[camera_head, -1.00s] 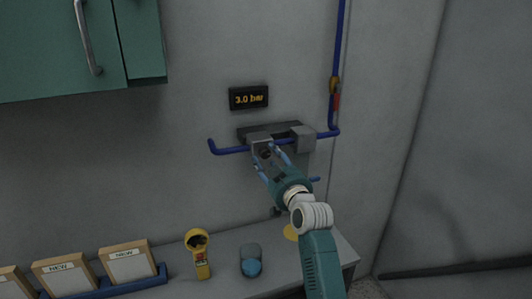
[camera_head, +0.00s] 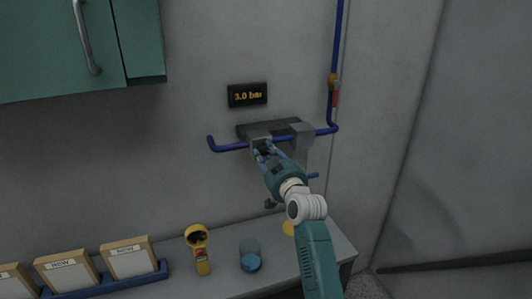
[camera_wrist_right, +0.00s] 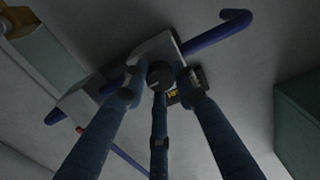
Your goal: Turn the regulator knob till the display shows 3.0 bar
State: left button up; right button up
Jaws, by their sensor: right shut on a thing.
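The display (camera_head: 247,95) on the wall reads 3.0 bar in the head view. Below it the grey regulator block (camera_head: 260,141) sits on the blue pipe (camera_head: 232,148). My right gripper (camera_head: 265,151) is at the front of this block. In the right wrist view its three blue fingers (camera_wrist_right: 161,88) are around the dark round regulator knob (camera_wrist_right: 160,73) and shut on it. In the head view the fingers mostly hide the knob. The display is mostly hidden behind a finger in the wrist view. My left gripper is not in view.
A second grey block (camera_head: 301,136) sits to the right on the pipe. On the counter (camera_head: 222,283) below stand a yellow handheld device (camera_head: 201,262), a blue-grey cup (camera_head: 250,256) and a blue rack (camera_head: 117,283) with boxes. A green cabinet (camera_head: 60,45) hangs upper left.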

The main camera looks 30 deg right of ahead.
jog(key=shift+f, duration=0.15)
jog(key=o, duration=1.2)
jog(key=shift+c, duration=0.2)
jog(key=shift+s, duration=0.1)
jog(key=v, duration=1.1)
jog(key=shift+s, duration=0.35)
jog(key=shift+a+f, duration=0.1)
